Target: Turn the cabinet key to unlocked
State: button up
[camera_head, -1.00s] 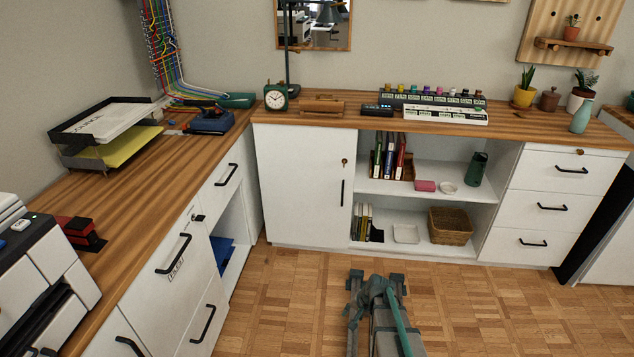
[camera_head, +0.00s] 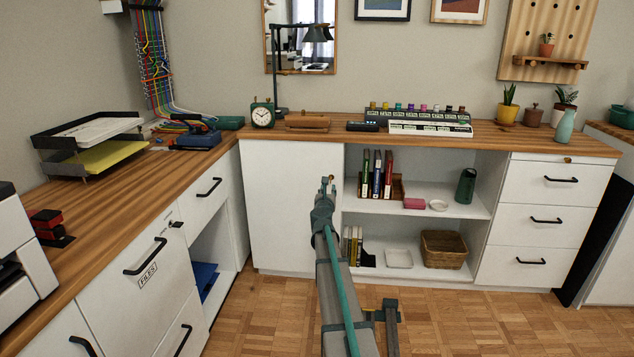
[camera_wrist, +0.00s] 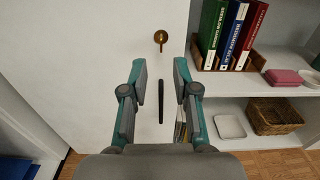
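A brass key (camera_wrist: 160,38) sits in the lock of the white cabinet door (camera_wrist: 100,60), near the door's right edge. In the wrist view its bow is at the top and a narrow part points down. My gripper (camera_wrist: 159,80) is open and empty, with its two fingers apart below the key in the picture. They look apart from the key. In the head view my gripper (camera_head: 326,187) is raised in front of the cabinet door (camera_head: 283,205) and mostly covers the lock area; a small brass spot shows at its tip.
A black vertical door handle (camera_wrist: 160,96) lies below the key, seen between the fingers. To the right is an open shelf (camera_head: 450,210) with books (camera_head: 377,175) and a wicker basket (camera_head: 444,249). The wooden desktop (camera_head: 300,133) runs above.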

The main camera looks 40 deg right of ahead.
jog(key=shift+m, duration=0.3)
jog(key=b+x, duration=0.1)
jog(key=x, duration=1)
jog(key=shift+s+b, duration=0.1)
jog(key=shift+b, duration=0.2)
grip_shut()
